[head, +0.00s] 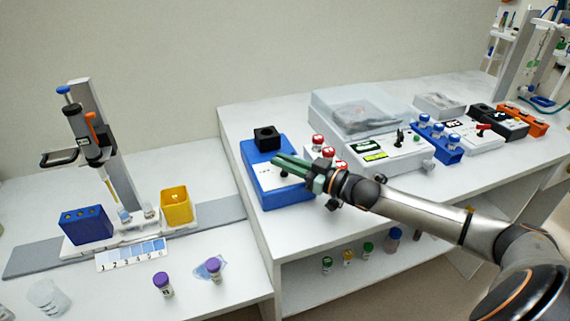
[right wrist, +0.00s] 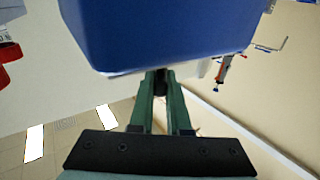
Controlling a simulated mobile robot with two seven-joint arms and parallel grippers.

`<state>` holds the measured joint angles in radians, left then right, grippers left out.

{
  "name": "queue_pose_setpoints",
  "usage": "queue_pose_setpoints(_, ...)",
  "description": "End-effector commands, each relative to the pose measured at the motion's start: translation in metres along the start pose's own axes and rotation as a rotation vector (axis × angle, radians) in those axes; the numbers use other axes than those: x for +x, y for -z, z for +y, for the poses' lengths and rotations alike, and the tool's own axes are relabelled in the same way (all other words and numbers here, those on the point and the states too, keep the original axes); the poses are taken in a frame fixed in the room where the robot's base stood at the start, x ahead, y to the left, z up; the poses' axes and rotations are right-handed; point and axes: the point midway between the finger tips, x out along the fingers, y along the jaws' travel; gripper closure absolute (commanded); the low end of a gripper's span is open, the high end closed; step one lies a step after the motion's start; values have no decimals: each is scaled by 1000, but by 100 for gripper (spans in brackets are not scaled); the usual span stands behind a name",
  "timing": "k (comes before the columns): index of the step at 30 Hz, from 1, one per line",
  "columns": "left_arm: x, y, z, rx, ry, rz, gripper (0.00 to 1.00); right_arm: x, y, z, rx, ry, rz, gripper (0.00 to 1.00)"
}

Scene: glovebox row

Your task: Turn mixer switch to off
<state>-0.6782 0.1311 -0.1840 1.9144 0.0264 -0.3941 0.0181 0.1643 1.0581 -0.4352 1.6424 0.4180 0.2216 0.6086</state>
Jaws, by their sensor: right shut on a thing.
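The blue mixer (head: 286,194) stands on the raised bench, with a pale top panel and a black cup (head: 266,138) at its back. My right gripper (head: 281,168) reaches in from the right over the panel, its green fingers shut on the small dark mixer switch (head: 284,173). The fingers hide most of the switch, so its setting cannot be read. In the right wrist view the mixer's blue body (right wrist: 165,30) fills the top, and the fingers (right wrist: 160,85) close on a dark piece at its edge. My left gripper is not in view.
Red-capped vials (head: 318,141) stand just behind my right gripper. A white device with a green display (head: 390,155) and a clear-lidded box (head: 360,112) lie to the right. A pipette stand (head: 105,140) and a yellow bin (head: 177,207) are on the lower left bench.

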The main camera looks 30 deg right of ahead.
Motion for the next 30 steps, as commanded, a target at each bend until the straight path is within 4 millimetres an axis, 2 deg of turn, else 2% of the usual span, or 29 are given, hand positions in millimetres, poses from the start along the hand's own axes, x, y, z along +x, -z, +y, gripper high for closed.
queue_pose_setpoints(7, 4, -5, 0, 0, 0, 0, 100, 0, 2, -1, 0, 82, 5, 100)
queue_pose_setpoints(19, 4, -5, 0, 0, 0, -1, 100, -1, 2, -1, 3, 91, 2, 100)
queue_pose_setpoints(20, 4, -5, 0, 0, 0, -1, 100, -1, 2, -1, 3, 91, 2, 82)
queue_pose_setpoints(21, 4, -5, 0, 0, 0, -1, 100, -1, 1, -1, 3, 90, 2, 77)
queue_pose_setpoints(27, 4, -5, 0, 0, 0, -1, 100, -1, 1, 0, 3, 88, 0, 55)
queue_pose_setpoints(30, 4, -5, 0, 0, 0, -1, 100, -2, 1, 0, 2, 88, 0, 55)
